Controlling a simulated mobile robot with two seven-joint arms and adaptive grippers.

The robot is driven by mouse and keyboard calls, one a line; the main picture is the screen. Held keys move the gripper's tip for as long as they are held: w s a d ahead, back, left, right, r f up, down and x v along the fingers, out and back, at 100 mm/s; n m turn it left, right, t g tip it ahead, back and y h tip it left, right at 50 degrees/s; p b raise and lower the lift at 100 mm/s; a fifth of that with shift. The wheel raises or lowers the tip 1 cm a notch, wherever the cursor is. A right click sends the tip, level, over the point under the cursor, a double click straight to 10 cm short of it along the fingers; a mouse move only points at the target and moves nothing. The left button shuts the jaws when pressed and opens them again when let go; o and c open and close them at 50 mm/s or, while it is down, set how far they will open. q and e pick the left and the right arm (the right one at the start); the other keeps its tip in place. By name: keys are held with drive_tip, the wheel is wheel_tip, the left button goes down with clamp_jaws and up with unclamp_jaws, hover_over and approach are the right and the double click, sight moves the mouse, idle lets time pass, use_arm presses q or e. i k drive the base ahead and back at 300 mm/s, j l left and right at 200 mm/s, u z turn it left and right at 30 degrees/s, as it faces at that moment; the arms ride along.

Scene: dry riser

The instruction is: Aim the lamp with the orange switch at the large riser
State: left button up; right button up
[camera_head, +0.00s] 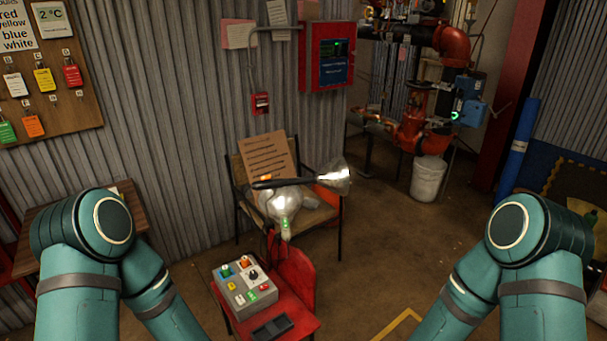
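A lamp with a black handle, an orange switch and a flared silver head (335,177) lies across the chair's seat area, its head pointing right. A second lamp with a green switch (285,224) is just below it, its bright head (283,201) toward the chair back. Large red and black riser pipework (412,125) stands at the back right; I cannot tell exactly which pipe is the large riser. Only the upper parts of my two arms show, at the lower left and lower right. Both my grippers are out of view.
The metal chair (340,222) holds a cardboard sign (268,155). A red stand (298,275) bears a grey button box (244,287). A red alarm panel (312,60) hangs on the corrugated wall. A white bucket (427,180) stands below the pipes. Floor right of the chair is clear.

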sight(334, 177)
drive_tip(key=i+l+u, duration=0.1)
drive_tip(key=i+l, duration=0.15)
drive_tip(key=i+l+u, duration=0.1)
drive_tip(key=i+l, duration=0.15)
drive_tip(key=l, duration=0.15)
drive_tip(key=i+l+u, duration=0.1)
drive_tip(key=i+l, duration=0.15)
drive_tip(key=l, duration=0.15)
drive_tip(key=i+l+u, duration=0.1)
drive_tip(key=l, duration=0.25)
drive_tip(key=i+l+u, duration=0.1)
drive_tip(key=i+l, duration=0.2)
drive_tip(key=i+l+u, duration=0.1)
drive_tip(key=l, duration=0.4)
drive_tip(key=i, duration=0.1)
